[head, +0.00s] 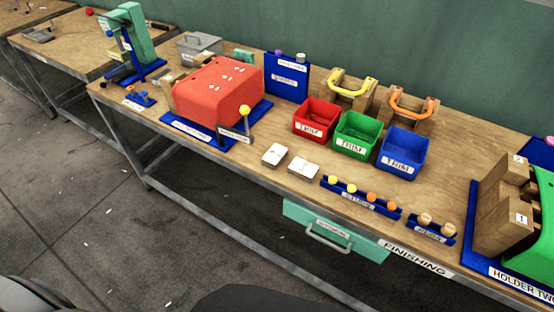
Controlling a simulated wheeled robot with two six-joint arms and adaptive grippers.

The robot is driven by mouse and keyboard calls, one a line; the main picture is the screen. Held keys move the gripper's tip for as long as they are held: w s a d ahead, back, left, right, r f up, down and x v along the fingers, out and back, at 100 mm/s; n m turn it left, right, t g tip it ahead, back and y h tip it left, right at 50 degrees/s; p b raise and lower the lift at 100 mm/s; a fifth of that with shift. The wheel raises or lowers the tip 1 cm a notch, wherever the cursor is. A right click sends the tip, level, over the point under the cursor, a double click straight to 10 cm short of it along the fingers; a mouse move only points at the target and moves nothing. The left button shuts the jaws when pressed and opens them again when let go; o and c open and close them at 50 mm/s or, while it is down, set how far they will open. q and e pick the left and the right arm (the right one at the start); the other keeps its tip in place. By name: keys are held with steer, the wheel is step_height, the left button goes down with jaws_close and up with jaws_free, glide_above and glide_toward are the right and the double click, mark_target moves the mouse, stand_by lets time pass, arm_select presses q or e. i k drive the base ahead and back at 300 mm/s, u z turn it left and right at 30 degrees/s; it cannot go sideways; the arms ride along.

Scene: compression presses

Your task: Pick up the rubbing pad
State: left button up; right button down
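No object in the head view carries a readable label saying rubbing pad, so I cannot tell which one it is. Two small white-topped blocks (275,155) lie side by side on the wooden table in front of the red bin. A small green block (243,56) lies at the back of the table, behind the red machine. Neither of my grippers shows in the head view.
The workbench (450,190) holds a red machine (218,90) and red (316,119), green (357,135) and blue (402,152) bins. Blue trays of small knobs lie near the front edge. A teal drawer (335,232) hangs below. Holder two (510,285) stands at right.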

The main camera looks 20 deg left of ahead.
mark_target(272, 158)
steer(key=k, duration=1.25)
steer(key=z, duration=0.65)
steer(key=i, duration=2)
steer(key=u, duration=0.7)
